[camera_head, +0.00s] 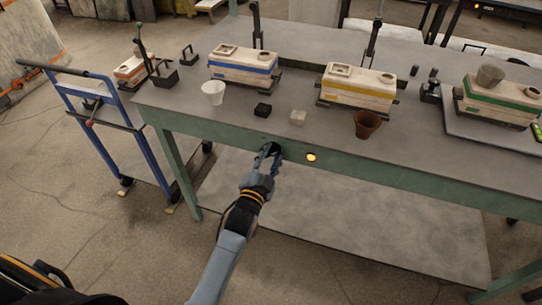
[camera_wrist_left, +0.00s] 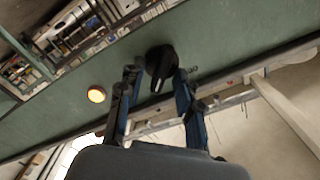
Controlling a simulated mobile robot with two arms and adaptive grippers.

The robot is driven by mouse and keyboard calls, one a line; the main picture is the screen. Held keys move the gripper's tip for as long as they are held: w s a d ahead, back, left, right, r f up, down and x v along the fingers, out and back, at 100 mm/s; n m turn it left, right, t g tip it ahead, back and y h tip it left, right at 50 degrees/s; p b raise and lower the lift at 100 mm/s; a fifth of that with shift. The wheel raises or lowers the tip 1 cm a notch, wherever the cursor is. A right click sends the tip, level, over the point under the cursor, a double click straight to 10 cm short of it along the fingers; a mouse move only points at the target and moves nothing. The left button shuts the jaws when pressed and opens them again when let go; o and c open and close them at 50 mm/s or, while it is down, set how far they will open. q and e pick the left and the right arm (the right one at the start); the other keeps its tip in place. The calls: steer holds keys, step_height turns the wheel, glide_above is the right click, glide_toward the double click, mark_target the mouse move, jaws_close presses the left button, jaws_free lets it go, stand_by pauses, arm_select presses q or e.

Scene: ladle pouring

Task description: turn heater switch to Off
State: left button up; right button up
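The heater switch is a black rotary knob (camera_wrist_left: 161,64) on the green front edge of the table in the left wrist view. In the head view it is hidden by my left gripper (camera_head: 268,152). In the left wrist view the fingers of my left gripper (camera_wrist_left: 157,76) are apart, one on each side of the knob, with the knob between their tips. I cannot tell whether a finger touches it. A round indicator lamp (camera_head: 311,157) right of the gripper glows orange; it also shows in the left wrist view (camera_wrist_left: 96,94). My right gripper is not in view.
On the grey tabletop (camera_head: 215,128) stand boxes with blue (camera_head: 243,68), yellow (camera_head: 357,90) and green (camera_head: 500,103) stripes. A blue cart (camera_head: 80,92) stands left.

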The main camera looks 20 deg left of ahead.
arm_select(q)
steer(key=shift+c, duration=0.4)
jaws_close()
